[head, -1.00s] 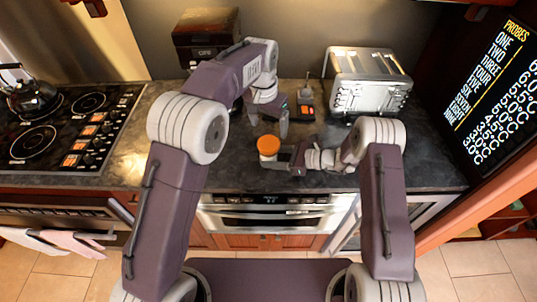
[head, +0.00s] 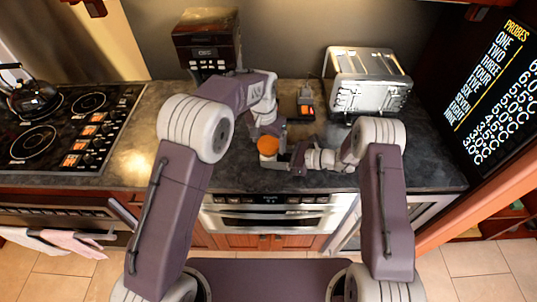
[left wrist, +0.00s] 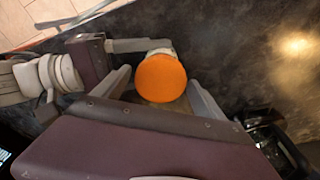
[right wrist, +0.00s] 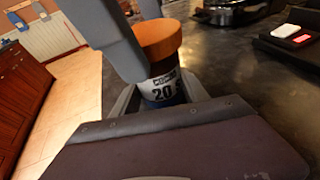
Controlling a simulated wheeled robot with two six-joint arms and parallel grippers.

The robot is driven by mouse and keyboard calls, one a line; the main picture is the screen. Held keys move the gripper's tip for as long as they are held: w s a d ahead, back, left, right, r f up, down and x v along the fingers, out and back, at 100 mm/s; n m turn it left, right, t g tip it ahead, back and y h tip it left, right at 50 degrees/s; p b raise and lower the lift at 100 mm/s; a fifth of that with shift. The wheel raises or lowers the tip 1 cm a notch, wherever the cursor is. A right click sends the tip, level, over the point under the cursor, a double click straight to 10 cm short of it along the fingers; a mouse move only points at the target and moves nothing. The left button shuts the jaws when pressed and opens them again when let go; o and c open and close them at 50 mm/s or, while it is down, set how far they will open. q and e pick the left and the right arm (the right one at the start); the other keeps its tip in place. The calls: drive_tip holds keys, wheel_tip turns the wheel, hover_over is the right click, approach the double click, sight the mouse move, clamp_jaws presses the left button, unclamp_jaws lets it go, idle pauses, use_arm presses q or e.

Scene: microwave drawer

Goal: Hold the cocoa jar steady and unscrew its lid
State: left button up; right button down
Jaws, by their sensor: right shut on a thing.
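The cocoa jar has a wide orange lid (head: 268,145), which faces me in the left wrist view (left wrist: 160,78). Its body (right wrist: 162,85) is dark blue with a white label reading "COCOA 20" and stands upright. My right gripper (head: 284,166) is shut on the jar body below the lid, from the right. My left gripper (left wrist: 162,92) is open over the jar, one finger on each side of the lid; I cannot tell whether the fingers touch it. In the right wrist view a left finger hides part of the lid.
A toaster (head: 368,82) stands at the back right of the dark counter (head: 420,158). A small orange and black device (head: 305,103) lies behind the jar. A coffee machine (head: 207,45) is at the back left. A stove (head: 68,128) with a kettle (head: 32,97) is left.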

use_arm(q)
drive_tip(key=c, duration=1.4)
drive_tip(key=n, duration=0.4)
drive_tip(key=shift+n+y, duration=0.3)
drive_tip(key=shift+r, duration=0.15)
